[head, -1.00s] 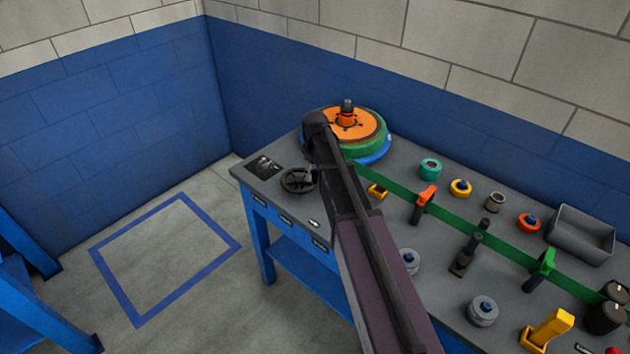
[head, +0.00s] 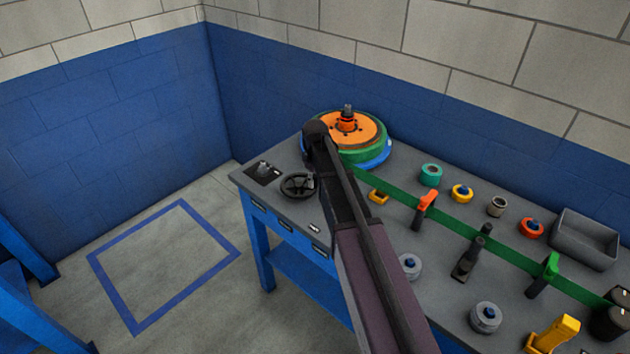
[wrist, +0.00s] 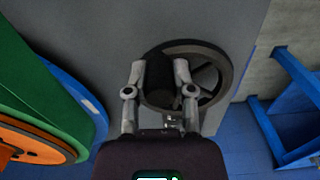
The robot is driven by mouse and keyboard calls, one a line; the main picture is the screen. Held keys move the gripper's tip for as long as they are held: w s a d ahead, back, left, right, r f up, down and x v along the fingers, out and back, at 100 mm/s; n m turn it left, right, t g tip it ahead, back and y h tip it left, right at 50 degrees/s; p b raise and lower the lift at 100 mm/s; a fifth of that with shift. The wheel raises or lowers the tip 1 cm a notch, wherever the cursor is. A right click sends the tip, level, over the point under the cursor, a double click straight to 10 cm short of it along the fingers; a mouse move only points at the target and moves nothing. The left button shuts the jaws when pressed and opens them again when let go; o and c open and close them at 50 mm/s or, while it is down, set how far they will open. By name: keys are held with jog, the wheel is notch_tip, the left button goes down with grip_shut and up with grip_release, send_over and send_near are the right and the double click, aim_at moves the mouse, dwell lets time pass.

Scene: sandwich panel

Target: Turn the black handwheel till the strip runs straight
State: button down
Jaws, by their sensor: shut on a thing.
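The black handwheel (head: 298,186) lies on the left end of the grey bench, left of my arm. In the wrist view the handwheel (wrist: 215,62) shows its rim, spokes and a dark upright grip (wrist: 158,78). My gripper (wrist: 160,68) has a finger on each side of that grip and is shut on it. In the head view my arm mostly hides the gripper. The green strip (head: 465,235) runs from the orange and green reel (head: 362,130) past an orange-topped post (head: 424,208) and a green-topped post (head: 545,274) to dark rollers (head: 612,318).
A black plate with a small knob (head: 263,171) sits left of the handwheel. A grey bin (head: 584,240) and several coloured rings stand behind the strip. The floor left of the bench is clear.

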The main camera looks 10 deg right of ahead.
aim_at(307, 194)
jog(key=shift+s, duration=0.15)
jog(key=m, duration=0.1)
jog(key=s+a+m, duration=0.1)
jog(key=m, duration=0.2)
jog(key=shift+s+a+m, duration=0.3)
jog(key=shift+s+m, duration=0.05)
jog(key=shift+m, duration=0.05)
jog(key=shift+s+a+m, duration=0.2)
jog(key=shift+a+m, duration=0.3)
jog(key=shift+m, duration=0.5)
jog(key=shift+s+a+m, duration=0.2)
jog(key=shift+a+m, duration=0.25)
jog(key=shift+m, duration=0.55)
jog(key=shift+c, duration=2.3)
grip_release()
jog(key=shift+w, duration=0.1)
jog(key=shift+d, duration=0.2)
